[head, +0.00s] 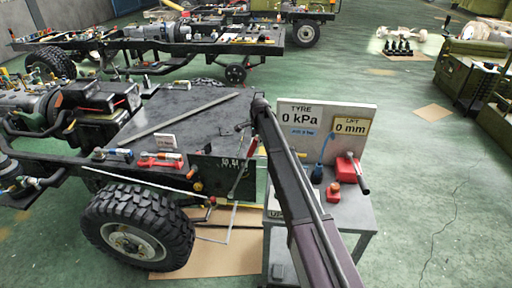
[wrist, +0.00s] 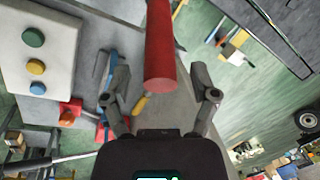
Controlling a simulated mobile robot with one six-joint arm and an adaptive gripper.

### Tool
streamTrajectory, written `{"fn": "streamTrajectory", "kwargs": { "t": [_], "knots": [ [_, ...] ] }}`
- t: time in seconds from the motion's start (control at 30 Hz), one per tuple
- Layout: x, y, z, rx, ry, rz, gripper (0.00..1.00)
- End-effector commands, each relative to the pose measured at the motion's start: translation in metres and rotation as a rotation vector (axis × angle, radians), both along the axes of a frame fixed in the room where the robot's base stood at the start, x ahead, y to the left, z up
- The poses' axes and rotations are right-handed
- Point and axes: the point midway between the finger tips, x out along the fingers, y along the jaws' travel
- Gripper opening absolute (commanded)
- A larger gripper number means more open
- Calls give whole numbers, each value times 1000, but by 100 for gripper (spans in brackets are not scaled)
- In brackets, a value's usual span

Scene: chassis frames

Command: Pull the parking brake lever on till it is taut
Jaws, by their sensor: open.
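A red cylindrical grip (wrist: 159,45), which looks like the handle of the parking brake lever, fills the upper middle of the wrist view. My gripper (wrist: 158,78) is open, with one finger on each side of the grip. Gaps show on both sides and neither finger visibly touches it. In the head view a thin lever (head: 238,181) rises at the near right corner of the chassis frame (head: 217,172). My arm reaches up past that corner, and the gripper is small and partly hidden there. How taut the brake linkage is cannot be told.
A grey cart (head: 350,210) stands right of the chassis with a sign (head: 325,122) reading 0 kPa and 0 mm, and a red box (head: 346,169). A large tyre (head: 137,227) is at front left. A panel with coloured buttons (wrist: 38,50) lies left in the wrist view.

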Motion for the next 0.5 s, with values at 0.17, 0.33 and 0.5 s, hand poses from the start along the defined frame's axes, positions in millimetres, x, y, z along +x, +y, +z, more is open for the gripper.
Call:
{"fn": "streamTrajectory", "kwargs": {
  "t": [0.17, 0.33, 0.5],
  "knots": [
    [2, 1, -15, 0, 0, 0, 76],
    [4, 1, -21, 0, 0, -1, 76],
    [4, 1, -22, 0, 0, -1, 76]
  ]
}}
